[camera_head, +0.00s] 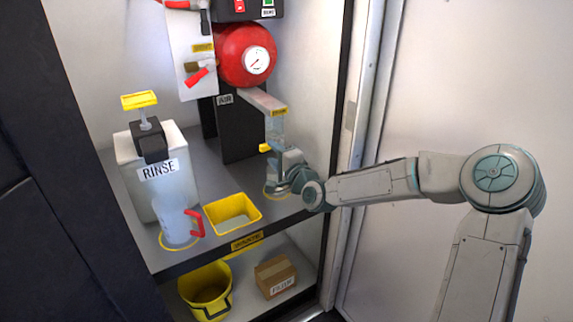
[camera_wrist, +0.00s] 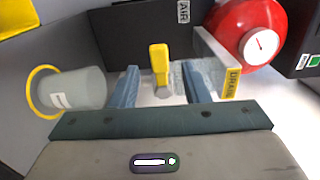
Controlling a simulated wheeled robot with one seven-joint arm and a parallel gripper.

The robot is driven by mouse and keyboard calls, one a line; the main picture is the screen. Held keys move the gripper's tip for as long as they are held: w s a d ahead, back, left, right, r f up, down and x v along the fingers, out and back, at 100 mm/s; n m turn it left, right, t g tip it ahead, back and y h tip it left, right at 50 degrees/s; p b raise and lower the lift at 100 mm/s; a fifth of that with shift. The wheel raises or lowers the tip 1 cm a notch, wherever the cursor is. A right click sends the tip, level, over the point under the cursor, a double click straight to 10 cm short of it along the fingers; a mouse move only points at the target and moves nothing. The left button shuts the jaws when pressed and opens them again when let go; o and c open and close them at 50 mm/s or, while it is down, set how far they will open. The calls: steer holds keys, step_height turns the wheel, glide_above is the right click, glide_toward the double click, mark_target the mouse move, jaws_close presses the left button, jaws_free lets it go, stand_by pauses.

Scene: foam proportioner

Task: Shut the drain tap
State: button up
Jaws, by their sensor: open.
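The drain tap's yellow lever (camera_wrist: 159,57) shows in the wrist view between my two fingers, with a gap on either side. It also shows as a small yellow piece (camera_head: 264,148) in the head view, just above and left of my gripper (camera_head: 284,172). My gripper (camera_wrist: 163,82) is open and empty around the lever. The yellow drain label (camera_wrist: 232,84) is right of the fingers, on the pale outlet bar (camera_head: 262,100) from the red tank (camera_head: 243,54). The tap body is partly hidden by my gripper.
A clear cup (camera_wrist: 80,91) stands on a yellow ring below the tap. The rinse container (camera_head: 155,165), a jug with a red handle (camera_head: 174,222) and a yellow tray (camera_head: 232,212) stand left on the shelf. The cabinet's right frame (camera_head: 345,130) is close to my arm.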

steer(key=v, duration=0.7)
steer(key=shift+p, duration=0.45)
steer(key=s+d+n+g+h+p, duration=0.6)
steer(key=s+n+g+h+p, duration=0.15)
steer(key=s+p, duration=0.2)
steer(key=s+d+r+n+g+h+p, duration=0.1)
steer(key=s+d+r+p, duration=0.4)
steer(key=s+r, duration=0.5)
steer(key=s+d+r+n+g+h+p, duration=0.1)
steer(key=s+d+r+n+g+p, duration=0.1)
steer(key=s+d+r+p, duration=0.4)
steer(key=s+r+g+p, duration=0.1)
steer(key=s+r, duration=0.3)
steer(key=s, duration=0.2)
steer(key=shift+s+n+g, duration=0.25)
steer(key=shift+n+g, duration=0.1)
